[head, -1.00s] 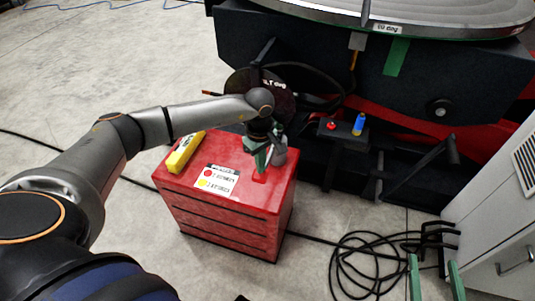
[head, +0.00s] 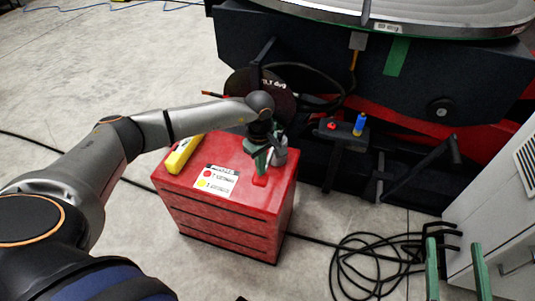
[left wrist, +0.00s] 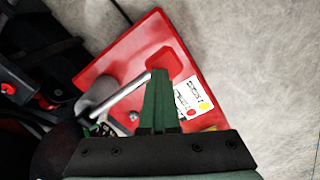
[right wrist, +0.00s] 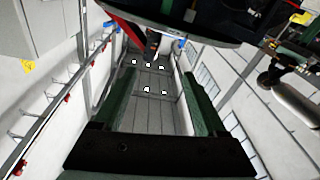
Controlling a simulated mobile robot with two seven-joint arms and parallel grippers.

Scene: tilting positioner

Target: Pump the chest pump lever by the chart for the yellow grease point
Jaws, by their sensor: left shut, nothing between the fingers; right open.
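The red chest (head: 225,235) stands on the floor in front of the machine. The white chart (head: 215,180) on its top has a red dot and a yellow dot, each beside text too small to read surely. The pump's grey cylinder (head: 280,152) stands at the chest's back right. In the left wrist view, the pump lever's silver rod (left wrist: 125,93) runs from beside the cylinder (left wrist: 97,92) toward my fingertips. My left gripper (head: 262,168) is shut and empty over the chest top by the lever; whether it touches is unclear. My right gripper (head: 457,270) is open and empty.
A yellow object (head: 185,152) lies at the chest's left edge. A black handwheel (head: 310,88), a small box (head: 340,133) with red and blue knobs, and the large round table (head: 450,15) are behind. Black cable (head: 365,262) coils on the floor; a grey cabinet (head: 500,200) stands right.

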